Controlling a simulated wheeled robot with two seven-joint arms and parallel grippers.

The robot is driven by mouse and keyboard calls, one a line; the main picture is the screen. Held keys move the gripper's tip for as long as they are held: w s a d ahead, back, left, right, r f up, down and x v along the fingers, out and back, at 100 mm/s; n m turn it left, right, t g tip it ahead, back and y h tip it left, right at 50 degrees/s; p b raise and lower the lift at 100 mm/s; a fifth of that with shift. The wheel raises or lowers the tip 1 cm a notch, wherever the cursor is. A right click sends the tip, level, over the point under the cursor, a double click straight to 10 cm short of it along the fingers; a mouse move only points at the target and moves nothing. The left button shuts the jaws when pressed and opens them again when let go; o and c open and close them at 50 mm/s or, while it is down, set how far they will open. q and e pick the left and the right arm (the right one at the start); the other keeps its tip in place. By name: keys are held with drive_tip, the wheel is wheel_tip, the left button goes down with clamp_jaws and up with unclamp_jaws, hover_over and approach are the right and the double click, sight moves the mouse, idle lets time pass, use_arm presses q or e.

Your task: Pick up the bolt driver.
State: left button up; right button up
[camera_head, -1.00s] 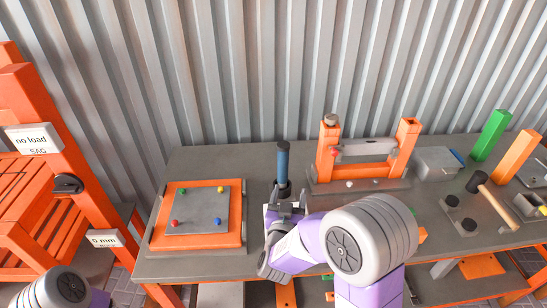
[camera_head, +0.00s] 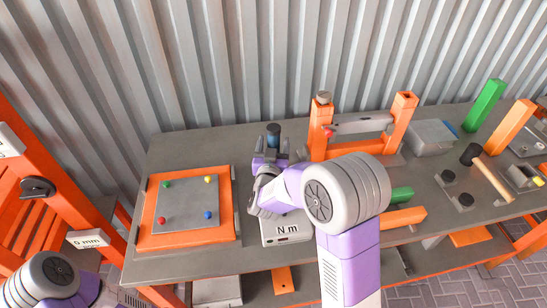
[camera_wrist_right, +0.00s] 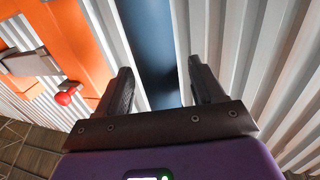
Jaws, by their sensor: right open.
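The bolt driver (camera_head: 273,137) stands upright near the back of the bench, and only its dark cap and a bit of blue show above my right gripper (camera_head: 277,160). In the right wrist view its blue body (camera_wrist_right: 152,45) lies between the two dark fingers of the gripper (camera_wrist_right: 165,85). The fingers are open, one on each side of it. A gap shows towards the right finger; contact at the left finger cannot be told. The driver's lower part is hidden behind my right gripper and arm. My left arm shows at the bottom left, but its gripper is out of view.
An orange-framed plate (camera_head: 185,203) with coloured knobs lies to the left. A box marked "N m" (camera_head: 287,230) sits in front of the gripper. An orange two-post stand (camera_head: 403,118) is close on the right, with a mallet (camera_head: 487,175) further right.

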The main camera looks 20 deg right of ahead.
drive_tip(key=shift+w+d, duration=0.15)
drive_tip(key=shift+w, duration=0.1)
clamp_jaws()
drive_tip(key=shift+r, duration=0.1)
